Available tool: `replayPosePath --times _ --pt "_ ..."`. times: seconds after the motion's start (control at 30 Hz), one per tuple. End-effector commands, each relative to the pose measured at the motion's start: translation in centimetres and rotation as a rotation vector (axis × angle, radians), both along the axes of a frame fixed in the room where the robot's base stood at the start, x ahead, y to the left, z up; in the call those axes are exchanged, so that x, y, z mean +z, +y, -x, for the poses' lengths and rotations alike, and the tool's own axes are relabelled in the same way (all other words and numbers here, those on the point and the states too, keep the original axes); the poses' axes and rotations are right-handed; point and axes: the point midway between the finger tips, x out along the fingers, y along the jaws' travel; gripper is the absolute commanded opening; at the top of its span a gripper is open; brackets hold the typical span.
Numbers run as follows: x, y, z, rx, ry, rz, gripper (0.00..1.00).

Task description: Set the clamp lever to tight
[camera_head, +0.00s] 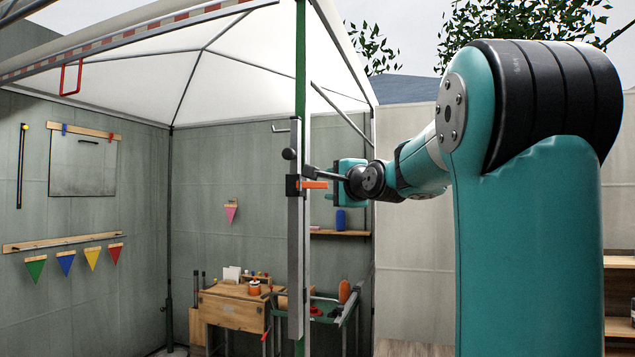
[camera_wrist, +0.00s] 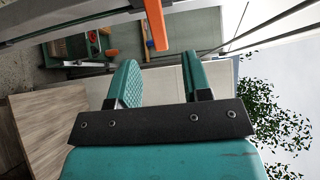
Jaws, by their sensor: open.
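The orange clamp lever (camera_head: 313,185) sticks out sideways to the right from a clamp on the upright grey rail (camera_head: 295,250) beside the green tent post. In the wrist view the orange lever (camera_wrist: 157,25) points down from the top edge, just beyond the fingertips. My gripper (camera_head: 338,187) is to the right of the lever in the head view. In the wrist view my gripper (camera_wrist: 159,62) has its two teal fingers apart with nothing between them. The lever's end lies ahead of the gap, apart from the fingers. No lever marking is readable.
The green post (camera_head: 301,90) and a small hook stand close to the clamp. Behind are a wooden desk (camera_head: 232,308), a green cart (camera_head: 325,308) and a wall shelf (camera_head: 340,233) with a blue bottle. Pennants hang on the left wall.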

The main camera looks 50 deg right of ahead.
Motion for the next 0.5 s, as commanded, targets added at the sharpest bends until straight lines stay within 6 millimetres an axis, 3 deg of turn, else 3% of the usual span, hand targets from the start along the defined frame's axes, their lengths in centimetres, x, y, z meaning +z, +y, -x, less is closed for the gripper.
replayPosePath --times 0.2,0.5 --pt "0.2 -1.7 -4.3 0.002 0.003 -0.001 0.45" --pt "0.0 -2.8 -6.6 -0.001 0.001 0.001 0.45"
